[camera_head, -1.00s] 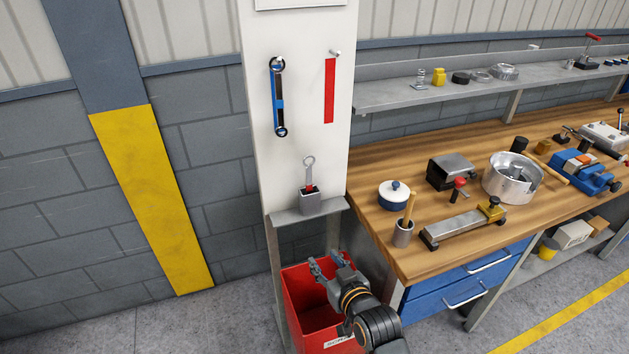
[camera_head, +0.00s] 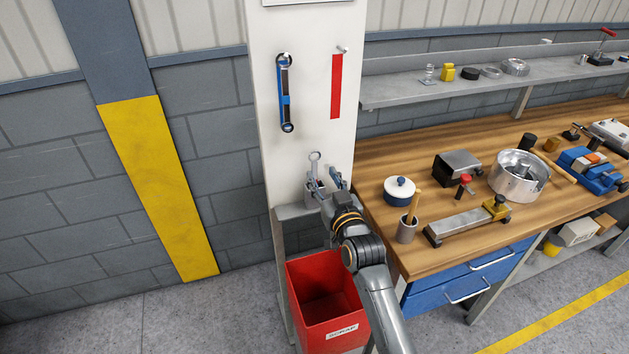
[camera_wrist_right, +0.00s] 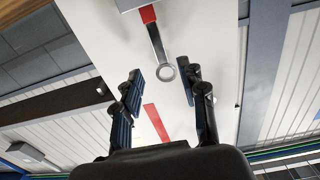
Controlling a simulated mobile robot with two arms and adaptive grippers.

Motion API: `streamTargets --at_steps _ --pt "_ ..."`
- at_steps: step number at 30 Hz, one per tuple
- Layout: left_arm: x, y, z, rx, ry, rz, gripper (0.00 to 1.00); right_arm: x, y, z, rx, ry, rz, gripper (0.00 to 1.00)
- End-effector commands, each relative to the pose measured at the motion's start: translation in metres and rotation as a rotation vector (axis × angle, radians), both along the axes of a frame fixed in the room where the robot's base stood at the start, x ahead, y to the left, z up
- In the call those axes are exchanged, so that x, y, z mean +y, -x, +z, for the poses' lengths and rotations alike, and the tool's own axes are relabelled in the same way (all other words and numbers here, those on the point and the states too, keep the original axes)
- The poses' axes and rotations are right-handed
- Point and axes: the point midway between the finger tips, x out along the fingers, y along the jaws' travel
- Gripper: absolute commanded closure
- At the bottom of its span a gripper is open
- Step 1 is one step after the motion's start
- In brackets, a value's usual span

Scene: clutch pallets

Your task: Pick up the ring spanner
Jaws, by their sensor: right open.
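A ring spanner (camera_head: 315,157) stands upright in a small grey holder (camera_head: 312,192) on a narrow ledge, its ring end up. In the right wrist view, the spanner (camera_wrist_right: 158,45) shows a metal ring and shank with red at the holder end. My right gripper (camera_head: 325,180) is open in front of the holder. In the wrist view its fingers lie either side of the ring's line, with the ring ahead near the fingertips; contact cannot be told. The gripper partly hides the holder. My left gripper is not in view.
A blue and black tool with ring ends (camera_head: 286,95) hangs on the white panel (camera_head: 310,75), beside a red strip (camera_head: 336,88) under a peg. A red scrap bin (camera_head: 325,300) stands below. A cluttered wooden workbench (camera_head: 370,160) is at the right.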

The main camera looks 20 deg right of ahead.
Motion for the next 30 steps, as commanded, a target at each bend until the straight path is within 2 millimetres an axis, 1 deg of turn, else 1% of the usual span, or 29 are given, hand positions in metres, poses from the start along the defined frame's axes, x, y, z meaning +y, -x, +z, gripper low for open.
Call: streamTargets --at_steps 2,6,10,14,20,21,27,30 --pt "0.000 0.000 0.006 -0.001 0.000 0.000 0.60 0.001 -0.009 0.002 0.001 -0.001 0.000 0.58" --pt "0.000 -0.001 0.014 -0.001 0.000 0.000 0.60 0.004 -0.026 -0.001 0.001 -0.003 0.000 0.58" --pt "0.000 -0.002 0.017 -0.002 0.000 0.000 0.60 0.004 -0.041 -0.002 -0.001 -0.001 0.000 0.58" --pt "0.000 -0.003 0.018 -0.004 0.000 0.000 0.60 0.004 -0.047 -0.004 0.001 0.000 0.000 0.58" --pt "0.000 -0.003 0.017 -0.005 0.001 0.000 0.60 0.004 -0.047 -0.005 0.000 0.000 0.000 0.58" --pt "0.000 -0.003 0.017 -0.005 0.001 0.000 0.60 0.004 -0.047 -0.005 0.000 0.000 0.000 0.61" --pt "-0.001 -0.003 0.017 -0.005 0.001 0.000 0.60 0.004 -0.047 -0.005 0.000 0.000 0.000 1.00" --pt "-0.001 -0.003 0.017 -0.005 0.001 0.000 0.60 0.004 -0.047 -0.005 0.000 0.000 0.000 1.00"
